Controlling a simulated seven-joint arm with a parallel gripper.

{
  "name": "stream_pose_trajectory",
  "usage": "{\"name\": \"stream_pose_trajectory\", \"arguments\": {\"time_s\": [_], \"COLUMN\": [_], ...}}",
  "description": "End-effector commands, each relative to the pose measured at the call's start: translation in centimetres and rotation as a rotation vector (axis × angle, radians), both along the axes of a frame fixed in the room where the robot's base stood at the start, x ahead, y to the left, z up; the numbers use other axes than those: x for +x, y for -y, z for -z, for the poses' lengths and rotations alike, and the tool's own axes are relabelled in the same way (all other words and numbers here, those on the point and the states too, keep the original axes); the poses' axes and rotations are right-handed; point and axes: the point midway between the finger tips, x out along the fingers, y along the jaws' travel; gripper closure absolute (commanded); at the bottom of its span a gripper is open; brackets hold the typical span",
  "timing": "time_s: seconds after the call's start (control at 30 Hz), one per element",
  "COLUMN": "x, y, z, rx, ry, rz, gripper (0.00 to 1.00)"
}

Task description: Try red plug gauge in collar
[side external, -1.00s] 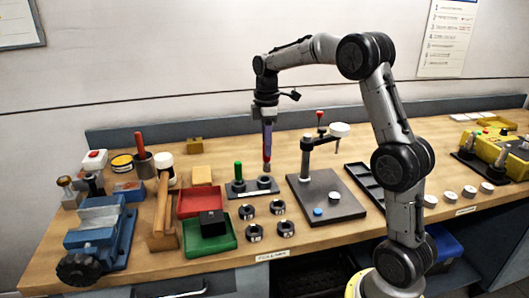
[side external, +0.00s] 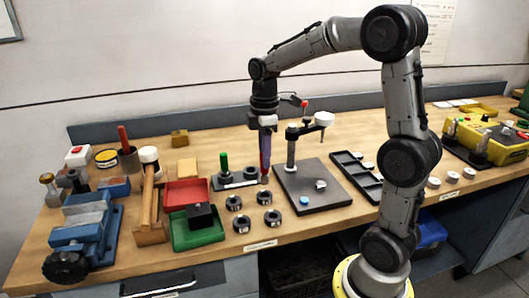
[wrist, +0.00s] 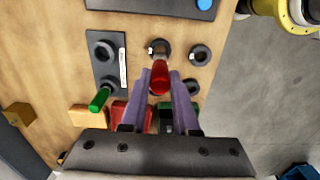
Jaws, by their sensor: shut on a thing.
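My gripper (side external: 265,135) is shut on the red plug gauge (side external: 265,162), which hangs upright with its grey end down. In the wrist view the red gauge (wrist: 159,80) sits between the purple fingers. There its far end lines up with a dark collar (wrist: 151,47); I cannot tell the height gap. The side view shows several dark collars, including a rear one (side external: 252,196) and a front right one (side external: 272,218). The gauge's lower end is behind and right of them in that picture, apparently above the bench.
A grey stand (side external: 237,181) with a green plug (side external: 224,161) is just left of the gauge. A dark plate (side external: 325,200) with an upright post (side external: 291,150) stands close on the right. Red (side external: 172,192) and green (side external: 222,240) trays lie left of the collars.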

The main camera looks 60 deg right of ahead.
Motion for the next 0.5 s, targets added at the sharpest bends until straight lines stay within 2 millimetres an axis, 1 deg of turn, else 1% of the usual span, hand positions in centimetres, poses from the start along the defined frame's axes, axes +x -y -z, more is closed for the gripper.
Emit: {"name": "stream_pose_trajectory", "arguments": {"time_s": [0.5], "x": [0.0], "y": [0.0], "z": [1.4], "rx": [0.001], "ry": [-0.001], "rz": [0.000], "gripper": [1.00]}}
